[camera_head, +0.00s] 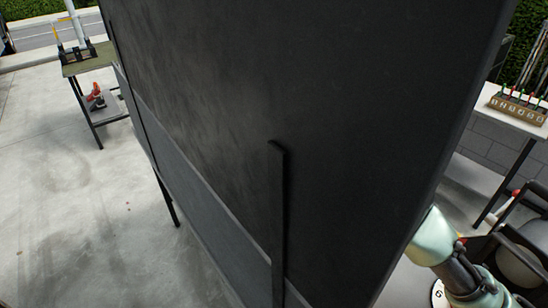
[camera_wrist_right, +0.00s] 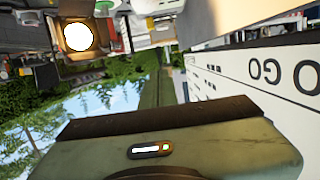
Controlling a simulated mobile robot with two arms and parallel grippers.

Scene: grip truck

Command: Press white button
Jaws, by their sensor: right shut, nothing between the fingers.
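No white button can be made out for certain in either view. My right gripper (camera_wrist_right: 158,122) appears as a green housing with a dark edge along the bottom of the right wrist view. It is shut and empty. A small panel with a white bar and coloured lights shows on the housing. In the head view my mint-green right arm comes in at the lower right, beside the edge of a large black panel (camera_head: 340,110). My left gripper is not in view; the panel fills the middle.
A table (camera_head: 88,60) with equipment stands at far left on open concrete. At right a white table (camera_head: 502,120) bears a wooden rack (camera_head: 520,106). The right wrist view shows a lit lamp (camera_wrist_right: 77,37) and a white lettered surface (camera_wrist_right: 250,70).

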